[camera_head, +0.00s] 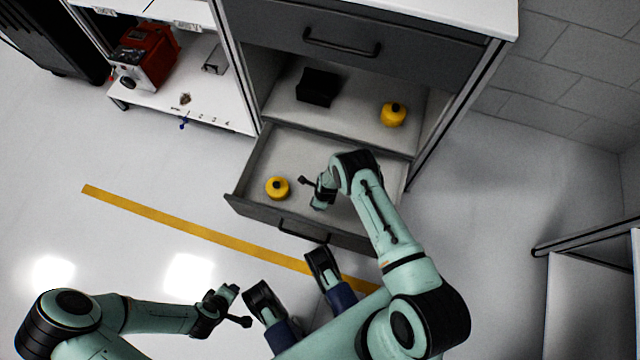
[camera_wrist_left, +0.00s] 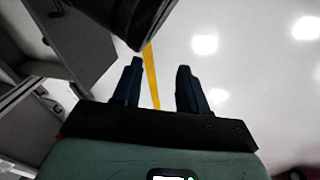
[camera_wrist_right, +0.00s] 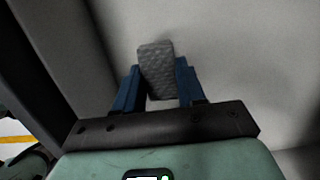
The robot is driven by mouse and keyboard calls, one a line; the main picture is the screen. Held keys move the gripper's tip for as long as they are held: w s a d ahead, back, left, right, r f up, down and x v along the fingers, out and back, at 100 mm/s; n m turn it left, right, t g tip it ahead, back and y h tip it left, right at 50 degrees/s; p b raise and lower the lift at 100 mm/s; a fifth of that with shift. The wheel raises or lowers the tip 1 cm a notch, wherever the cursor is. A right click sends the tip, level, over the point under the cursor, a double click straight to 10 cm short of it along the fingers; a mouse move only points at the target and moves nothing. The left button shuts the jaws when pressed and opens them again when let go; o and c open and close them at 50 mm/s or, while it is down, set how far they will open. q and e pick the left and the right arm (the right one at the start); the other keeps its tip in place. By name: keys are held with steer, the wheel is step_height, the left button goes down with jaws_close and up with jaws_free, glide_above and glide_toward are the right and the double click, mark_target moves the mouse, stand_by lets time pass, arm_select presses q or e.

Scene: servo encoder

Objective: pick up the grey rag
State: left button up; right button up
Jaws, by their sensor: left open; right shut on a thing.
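The grey rag (camera_wrist_right: 156,68) shows in the right wrist view as a small textured grey piece. It is between the two blue fingers of my right gripper (camera_wrist_right: 158,78), which is shut on it. In the head view my right arm reaches into the open lower drawer (camera_head: 250,212); the wrist hides the rag there. I cannot tell whether the rag still touches the drawer floor. My left gripper (camera_wrist_left: 159,75) is open and empty, with its two blue fingers apart over the white floor. In the head view the left arm is low at the left, away from the drawer.
A yellow round container (camera_head: 277,188) stands in the drawer, left of my right wrist. Another yellow container (camera_head: 393,114) and a black box (camera_head: 317,87) are in the compartment behind. A red machine (camera_head: 148,55) is on the shelf at the left. The floor at left is clear.

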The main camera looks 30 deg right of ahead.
step_height(320, 180, up, 3)
steer(key=shift+w+r+p, duration=0.1)
steer(key=shift+p, duration=0.3)
arm_select(q)
steer(key=s+d+r+g+h+p, duration=0.1)
steer(key=s+d+r+p, duration=0.2)
steer(key=s+r, duration=0.2)
steer(key=shift+s+d+r+m+g, duration=0.3)
arm_select(e)
step_height(320, 180, up, 12)
steer(key=shift+r, duration=0.15)
